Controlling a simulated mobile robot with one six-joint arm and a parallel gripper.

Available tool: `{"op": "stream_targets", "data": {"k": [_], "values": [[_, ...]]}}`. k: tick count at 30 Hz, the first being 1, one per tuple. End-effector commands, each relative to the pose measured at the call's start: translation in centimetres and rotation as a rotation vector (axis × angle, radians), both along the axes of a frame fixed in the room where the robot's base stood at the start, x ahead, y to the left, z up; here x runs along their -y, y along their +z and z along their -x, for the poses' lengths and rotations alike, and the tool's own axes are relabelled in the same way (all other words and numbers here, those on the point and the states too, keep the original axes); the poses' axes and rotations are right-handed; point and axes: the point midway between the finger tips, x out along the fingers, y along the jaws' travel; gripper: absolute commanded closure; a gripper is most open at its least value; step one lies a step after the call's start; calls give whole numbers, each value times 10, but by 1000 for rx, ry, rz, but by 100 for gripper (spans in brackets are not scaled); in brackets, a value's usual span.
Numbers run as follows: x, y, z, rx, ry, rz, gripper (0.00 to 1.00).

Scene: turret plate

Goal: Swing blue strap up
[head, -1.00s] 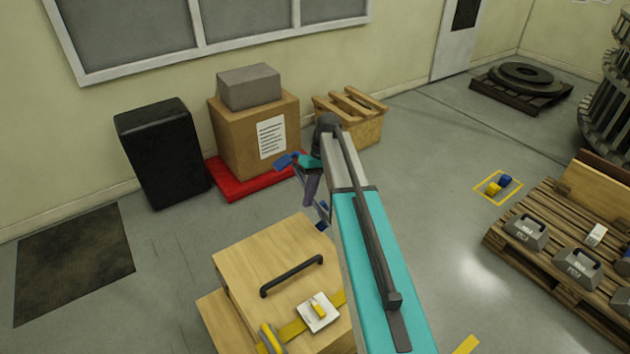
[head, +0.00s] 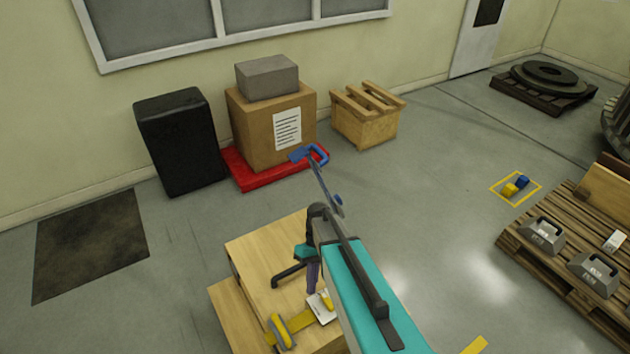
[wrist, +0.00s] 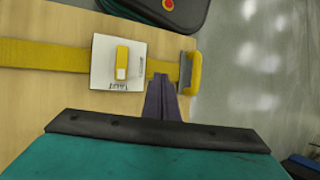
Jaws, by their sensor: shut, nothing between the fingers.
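The blue strap shows in the head view as a thin bar with a blue handle (head: 318,153) at its upper end and a blue piece (head: 337,200) lower down. It sticks out past the far side of the wooden box (head: 262,243), apart from my gripper. My gripper (head: 312,290) is over the box top, its purple fingers pointing down beside a white plate (wrist: 118,62) with a yellow tab. In the wrist view the closed, empty fingers (wrist: 162,85) overlap the yellow strap (wrist: 45,53). My arm hides the strap's lower end.
A black handle (head: 288,275) stands on the box top, partly behind my gripper. A yellow handle (wrist: 194,72) ends the yellow strap.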

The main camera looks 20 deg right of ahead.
Motion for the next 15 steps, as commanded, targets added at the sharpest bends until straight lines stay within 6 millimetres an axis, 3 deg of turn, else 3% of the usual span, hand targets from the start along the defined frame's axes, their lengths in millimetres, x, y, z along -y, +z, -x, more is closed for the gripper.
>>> {"op": "stream_targets", "data": {"k": [1,15], "values": [[-3,-9,16,-16,1,9,100],[-18,-78,134,-99,-12,130,100]]}}
